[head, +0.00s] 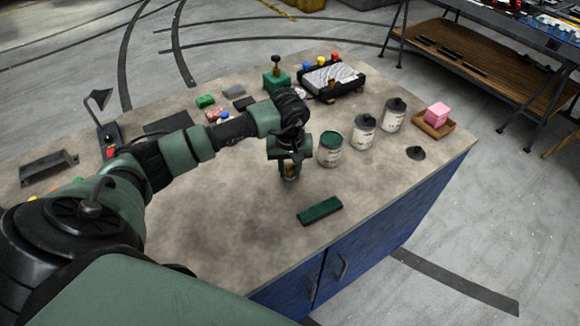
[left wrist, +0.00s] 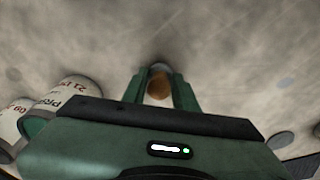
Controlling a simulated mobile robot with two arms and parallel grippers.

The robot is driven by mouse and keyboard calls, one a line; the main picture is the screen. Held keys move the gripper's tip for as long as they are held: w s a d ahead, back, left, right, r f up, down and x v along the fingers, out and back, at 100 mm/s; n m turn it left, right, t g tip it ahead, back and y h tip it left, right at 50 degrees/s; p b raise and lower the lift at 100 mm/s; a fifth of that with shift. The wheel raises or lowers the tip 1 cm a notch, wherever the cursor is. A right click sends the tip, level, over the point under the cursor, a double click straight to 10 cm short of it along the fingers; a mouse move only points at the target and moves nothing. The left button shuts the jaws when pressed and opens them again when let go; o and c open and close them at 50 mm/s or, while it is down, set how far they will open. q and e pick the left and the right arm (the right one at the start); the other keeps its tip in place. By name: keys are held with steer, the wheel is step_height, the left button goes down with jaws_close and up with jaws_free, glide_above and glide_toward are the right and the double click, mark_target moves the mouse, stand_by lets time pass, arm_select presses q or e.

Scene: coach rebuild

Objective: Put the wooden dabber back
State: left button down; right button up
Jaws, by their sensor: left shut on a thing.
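My left gripper (head: 289,174) points down over the middle of the bench (head: 240,235), left of the nearest can. It is shut on the wooden dabber. The dabber's brown, rounded end shows between the two green fingers in the left wrist view (left wrist: 159,88), and a small brown part shows at the fingertips in the head view (head: 291,178). The rest of the dabber is hidden by the gripper. I cannot tell whether its lower end touches the bench. My right gripper is not in view.
A green-topped can (head: 331,150) stands close right of the gripper. Two dark-lidded cans (head: 364,133) (head: 393,116) stand behind it. A dark round lid (head: 415,153) and a green bar (head: 320,210) lie nearby. A pink block (head: 437,114) sits on a wooden tray (head: 446,128). The front bench is mostly clear.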

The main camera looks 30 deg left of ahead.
mark_target(290, 179)
arm_select(q)
steer(key=c, duration=1.5)
jaws_free()
steer(key=shift+f, duration=0.15)
steer(key=o, duration=0.4)
steer(key=shift+r, duration=0.35)
step_height(290, 179, up, 12)
steer(key=s+b, duration=0.1)
steer(key=b, duration=0.3)
steer(key=shift+d+f, duration=0.15)
steer(key=shift+d, duration=0.2)
steer(key=shift+s, duration=0.1)
